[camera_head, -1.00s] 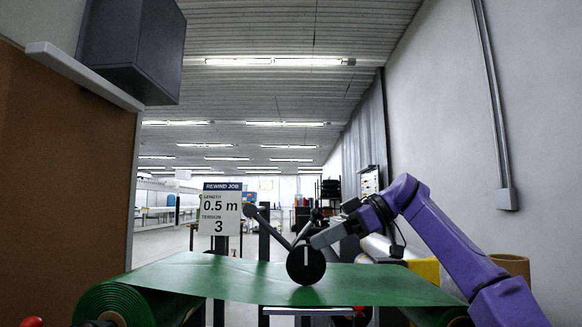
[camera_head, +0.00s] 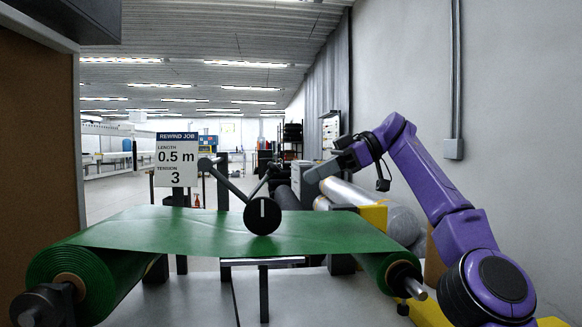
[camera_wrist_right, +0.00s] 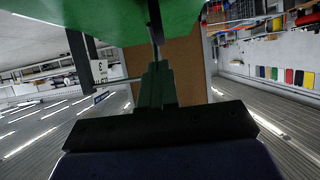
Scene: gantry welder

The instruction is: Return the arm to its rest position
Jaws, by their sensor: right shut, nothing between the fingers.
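My right arm (camera_head: 425,180) is purple and comes in from the right in the head view. Its gripper (camera_head: 314,174) is raised above the green sheet, up and to the right of the black round knob (camera_head: 262,215), apart from it. The gripper is shut and holds nothing. In the right wrist view the gripper's closed fingers (camera_wrist_right: 156,75) point toward the green material (camera_wrist_right: 90,18). My left gripper is not in view.
A green sheet (camera_head: 160,228) spans from a large roll (camera_head: 85,275) at left to a smaller roll at right (camera_head: 385,268). A job sign (camera_head: 176,160) reads 0.5 m, tension 3. Large rolls (camera_head: 360,205) lie behind the arm. A wall stands at right.

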